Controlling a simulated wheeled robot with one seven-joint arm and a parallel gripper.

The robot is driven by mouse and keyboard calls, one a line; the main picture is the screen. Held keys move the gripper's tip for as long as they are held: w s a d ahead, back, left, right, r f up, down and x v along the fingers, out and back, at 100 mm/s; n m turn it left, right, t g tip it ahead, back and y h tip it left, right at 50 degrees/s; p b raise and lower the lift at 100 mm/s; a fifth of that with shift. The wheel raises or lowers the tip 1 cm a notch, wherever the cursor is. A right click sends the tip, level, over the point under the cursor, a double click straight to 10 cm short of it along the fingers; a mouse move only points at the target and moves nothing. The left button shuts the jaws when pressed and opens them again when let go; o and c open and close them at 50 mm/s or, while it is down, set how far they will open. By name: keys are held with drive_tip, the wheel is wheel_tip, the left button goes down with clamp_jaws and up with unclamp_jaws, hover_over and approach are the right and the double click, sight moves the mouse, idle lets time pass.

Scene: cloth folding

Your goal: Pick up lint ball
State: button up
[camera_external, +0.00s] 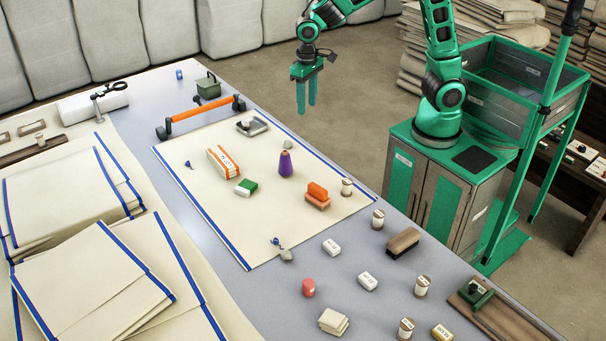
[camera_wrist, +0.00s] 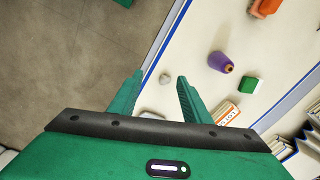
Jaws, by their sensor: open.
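A small grey-white lump that looks like a lint ball (camera_external: 288,144) lies on the cream cloth (camera_external: 210,205), just behind the purple cone (camera_external: 285,163). It also shows in the wrist view (camera_wrist: 165,78), between my fingertips in the picture. A similar grey lump (camera_external: 287,255) lies at the cloth's front edge beside a blue thread bit (camera_external: 277,242); I cannot tell for certain which is lint. My gripper (camera_external: 306,110) is open and empty, pointing down, raised above the far right edge of the table. Its two fingers also show in the wrist view (camera_wrist: 160,77).
Several spools, a brush (camera_external: 403,242) and white blocks stand in front. Folded cloths (camera_external: 90,285) fill the left.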

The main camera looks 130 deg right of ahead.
drive_tip(key=w+d+f+m, duration=0.2)
drive_tip(key=w+d+f, duration=0.3)
hover_over(287, 141)
drive_tip(key=f, duration=0.6)
drive_tip(key=shift+w+a, duration=0.15)
drive_tip(key=shift+a, duration=0.1)
drive_tip(key=shift+d+f, duration=0.2)
drive_tip(key=shift+f, duration=2.4)
clamp_jaws()
